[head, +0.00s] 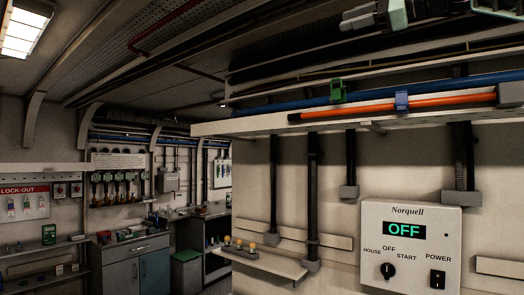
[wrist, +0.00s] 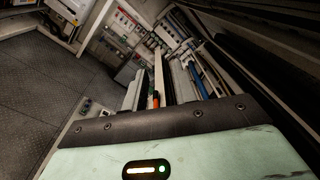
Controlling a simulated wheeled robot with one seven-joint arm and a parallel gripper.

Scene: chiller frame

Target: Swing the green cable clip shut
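The green cable clip (head: 338,91) sits at the blue cable (head: 450,83) on the overhead tray in the head view. Its upper part stands above the cable; the picture is too small to show the latch clearly. My gripper (head: 343,20) is high above the clip, apart from it, with its dark fingers pointing left. In the wrist view my gripper (wrist: 166,86) has its fingers spread with nothing held between them.
A blue clip (head: 401,101) sits on the orange cable (head: 440,103) right of the green clip. The tray's front rail (head: 270,124) runs below the cables. Dark pipes and beams (head: 290,72) crowd the space behind. A control panel (head: 411,245) reading OFF hangs below.

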